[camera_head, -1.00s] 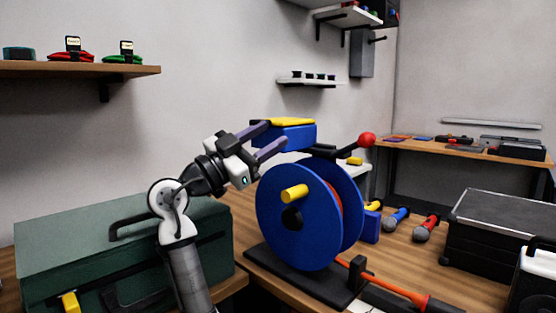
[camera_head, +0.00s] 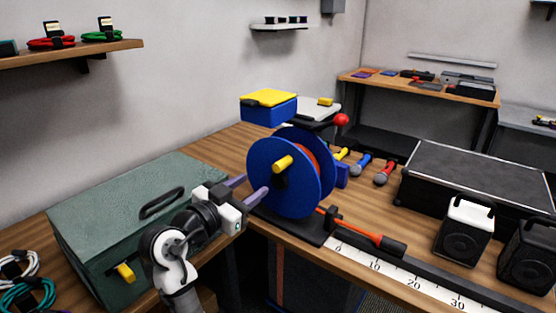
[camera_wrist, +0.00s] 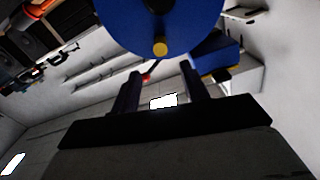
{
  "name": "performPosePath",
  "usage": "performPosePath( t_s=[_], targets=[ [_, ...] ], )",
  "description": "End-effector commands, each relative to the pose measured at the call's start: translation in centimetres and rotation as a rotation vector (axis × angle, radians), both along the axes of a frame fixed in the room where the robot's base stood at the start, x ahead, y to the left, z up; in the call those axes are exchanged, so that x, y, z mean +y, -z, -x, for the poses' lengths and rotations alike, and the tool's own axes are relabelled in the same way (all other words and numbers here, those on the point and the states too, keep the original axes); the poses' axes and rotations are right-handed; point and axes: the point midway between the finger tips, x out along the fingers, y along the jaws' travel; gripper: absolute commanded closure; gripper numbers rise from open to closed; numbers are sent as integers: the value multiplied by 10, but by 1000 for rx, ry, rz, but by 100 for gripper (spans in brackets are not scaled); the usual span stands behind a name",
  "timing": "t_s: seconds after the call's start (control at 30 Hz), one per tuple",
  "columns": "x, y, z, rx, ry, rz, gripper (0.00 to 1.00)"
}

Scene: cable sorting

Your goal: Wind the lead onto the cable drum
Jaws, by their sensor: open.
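The cable drum (camera_head: 265,190) is blue and stands upright on a black base at the bench edge, with a yellow crank handle (camera_head: 283,163) on its near face. Orange-red lead shows between its flanges. The lead (camera_head: 352,230) runs out low to the right, past a black post, to a black end (camera_head: 391,246). My gripper (camera_head: 256,184) is open and empty at the drum's left edge, below and left of the handle. In the wrist view the drum (camera_wrist: 190,20) and handle (camera_wrist: 160,47) show just beyond my open fingers (camera_wrist: 160,72). I cannot tell whether they touch.
A green case (camera_head: 120,225) stands left. A blue box with a yellow lid (camera_head: 268,108) and a red-ball lever (camera_head: 341,119) sit above the drum. A scale strip (camera_head: 400,277) runs along the front edge.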

Motion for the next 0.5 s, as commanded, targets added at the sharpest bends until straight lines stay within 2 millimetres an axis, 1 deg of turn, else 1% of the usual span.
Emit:
performPosePath(
  t_s=[0.03,0.3,0.5],
  targets=[
    [-7,-2,-8,1,4,0,55],
    [-42,-3,-55,1,5,0,55],
    [-60,-3,-83,0,1,1,55]
  ],
)
